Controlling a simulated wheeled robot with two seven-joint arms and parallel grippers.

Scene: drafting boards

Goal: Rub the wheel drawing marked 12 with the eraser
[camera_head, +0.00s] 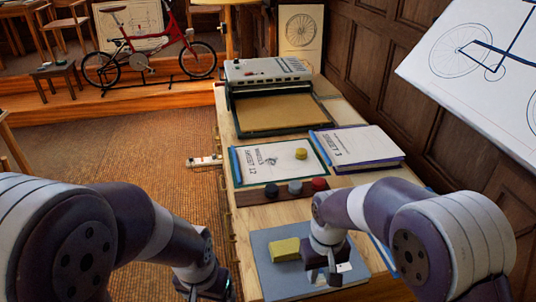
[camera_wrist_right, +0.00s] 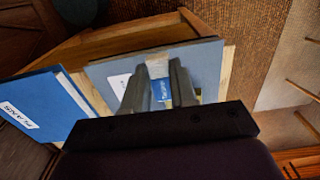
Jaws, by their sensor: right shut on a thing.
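The sheet marked 12 (camera_head: 250,164) lies flat on the table in the head view, with a small drawing on it and a round yellow thing (camera_head: 301,153) resting on its right part. My right gripper (camera_head: 333,274) is low over the grey-blue mat (camera_head: 271,236), nearer than the sheet. It is shut on the eraser, which has a pale end (camera_wrist_right: 158,69) and a blue sleeve between the fingers in the right wrist view. Whether the eraser touches the mat I cannot tell. My left gripper (camera_head: 208,287) is at the bottom edge, left of the table; its fingers are unclear.
A yellow block (camera_head: 285,249) lies on the mat left of my right gripper. A wooden strip (camera_head: 249,196) with dark, grey and red round pieces stands between mat and sheet. The sheet marked 3 (camera_head: 352,143) lies right of it. A blue folder (camera_wrist_right: 40,108) shows in the wrist view.

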